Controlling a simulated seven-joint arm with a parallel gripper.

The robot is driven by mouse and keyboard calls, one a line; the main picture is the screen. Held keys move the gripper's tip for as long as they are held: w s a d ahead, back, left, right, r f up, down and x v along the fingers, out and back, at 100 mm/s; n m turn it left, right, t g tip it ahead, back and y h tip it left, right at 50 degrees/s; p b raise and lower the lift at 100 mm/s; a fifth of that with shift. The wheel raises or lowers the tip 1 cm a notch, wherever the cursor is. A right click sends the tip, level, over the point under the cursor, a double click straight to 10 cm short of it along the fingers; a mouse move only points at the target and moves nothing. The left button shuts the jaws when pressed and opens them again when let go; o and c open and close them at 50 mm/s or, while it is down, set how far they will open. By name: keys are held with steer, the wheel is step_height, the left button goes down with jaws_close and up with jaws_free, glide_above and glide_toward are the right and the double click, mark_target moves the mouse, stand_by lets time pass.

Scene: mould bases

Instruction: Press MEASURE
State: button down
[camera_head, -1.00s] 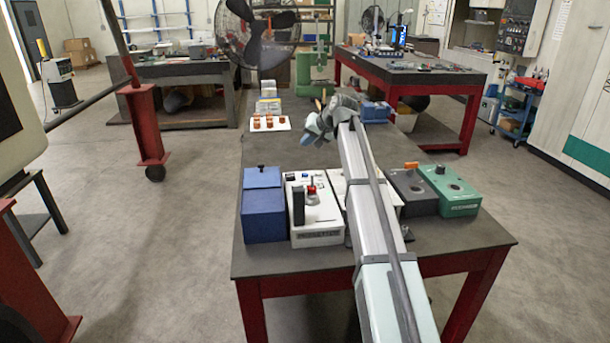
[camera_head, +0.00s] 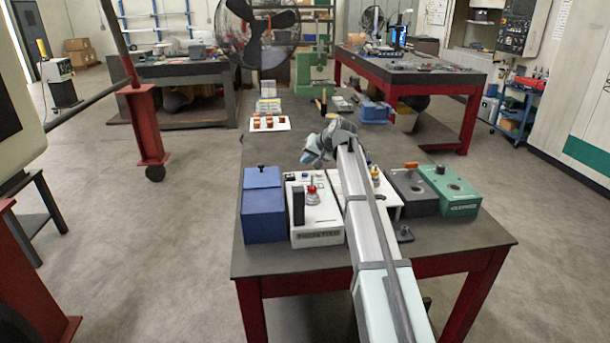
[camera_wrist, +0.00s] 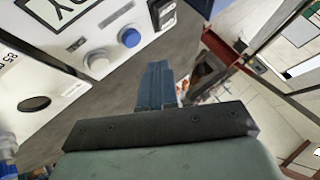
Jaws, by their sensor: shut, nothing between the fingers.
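A white instrument box (camera_wrist: 60,60) fills the upper left of the wrist view, with a display (camera_wrist: 62,12) whose visible letters end in "DY". A pale round button (camera_wrist: 97,61) and a blue button (camera_wrist: 129,37) sit beside the display. No MEASURE label is readable. My gripper (camera_wrist: 157,68) is shut and empty, its fingertips near the blue button in the picture but apart from it. In the head view my gripper (camera_head: 320,152) hangs near the back of two white boxes, one with a red knob (camera_head: 311,188); the arm partly hides the right one (camera_head: 388,208).
A blue box (camera_head: 263,215) stands left of the white boxes. A dark grey box (camera_head: 412,195) with an orange lever and a green box (camera_head: 455,195) stand to the right. A white tray with orange-brown pieces (camera_head: 270,123) lies farther back. The bench's front strip is mostly clear.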

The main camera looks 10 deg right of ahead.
mark_target(307, 175)
steer(key=shift+f, duration=1.05)
steer(key=shift+f, duration=0.8)
stand_by(2.2)
steer(key=shift+r, duration=0.8)
steer(key=shift+r, duration=0.1)
steer(key=shift+r, duration=2.4)
steer(key=shift+a, duration=0.1)
